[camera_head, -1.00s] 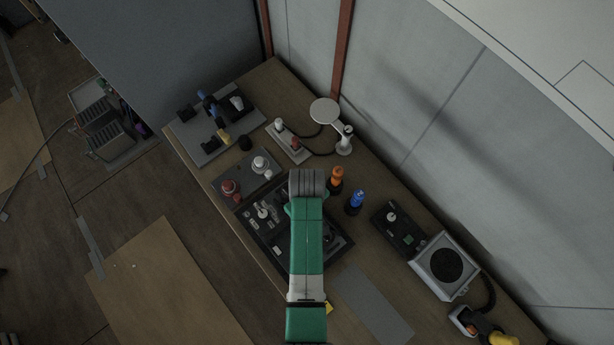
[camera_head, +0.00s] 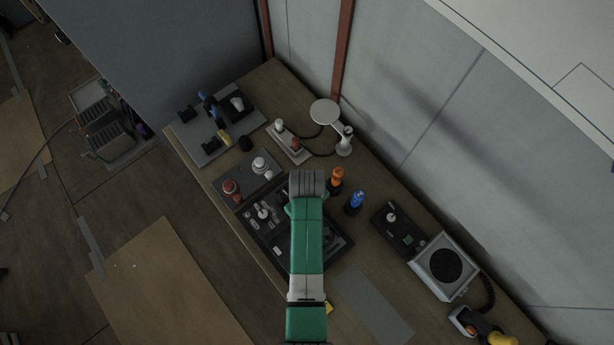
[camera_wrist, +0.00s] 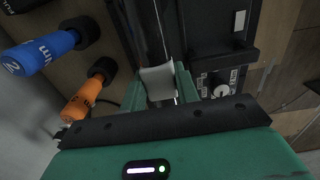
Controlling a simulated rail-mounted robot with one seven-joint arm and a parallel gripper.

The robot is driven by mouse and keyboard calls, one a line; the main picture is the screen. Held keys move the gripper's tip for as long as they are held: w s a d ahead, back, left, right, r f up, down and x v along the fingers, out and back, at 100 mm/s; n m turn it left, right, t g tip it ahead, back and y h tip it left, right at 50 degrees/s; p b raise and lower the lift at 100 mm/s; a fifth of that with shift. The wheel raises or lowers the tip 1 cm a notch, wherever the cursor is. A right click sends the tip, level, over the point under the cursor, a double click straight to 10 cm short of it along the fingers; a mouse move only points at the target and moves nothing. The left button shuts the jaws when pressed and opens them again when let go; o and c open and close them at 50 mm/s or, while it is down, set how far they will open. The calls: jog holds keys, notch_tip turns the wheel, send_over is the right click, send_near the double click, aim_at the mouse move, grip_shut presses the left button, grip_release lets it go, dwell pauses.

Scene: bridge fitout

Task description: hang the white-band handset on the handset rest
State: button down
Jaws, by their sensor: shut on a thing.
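In the wrist view, my gripper (camera_wrist: 162,80) is shut on a white piece, which looks like the band of the white-band handset (camera_wrist: 157,84). Most of the handset's body is hidden or dark. In the head view, my green arm and grey wrist hide the fingers and the held thing above the dark control panel (camera_head: 273,237). At the bench's far left, a grey plate (camera_head: 208,154) carries black holders and pieces with blue and tan parts. I cannot tell for certain which fixture is the handset rest.
An orange bottle (camera_head: 336,180) and a blue bottle (camera_head: 355,201) stand just right of my wrist; both show close by in the wrist view. A lamp (camera_head: 325,111) stands at the wall. A speaker box (camera_head: 425,270) with a coiled cord is at right. A grey strip of bench (camera_head: 372,305) is clear.

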jog(key=shift+f+b, duration=0.55)
jog(key=shift+f, duration=0.4)
jog(key=shift+f, duration=0.25)
jog(key=shift+f, duration=0.1)
jog(key=c, duration=1)
grip_release()
jog(key=shift+o, duration=0.2)
notch_tip(320, 180, up, 8)
jog(key=shift+f, duration=0.1)
jog(key=shift+w, duration=0.1)
dwell(0.6)
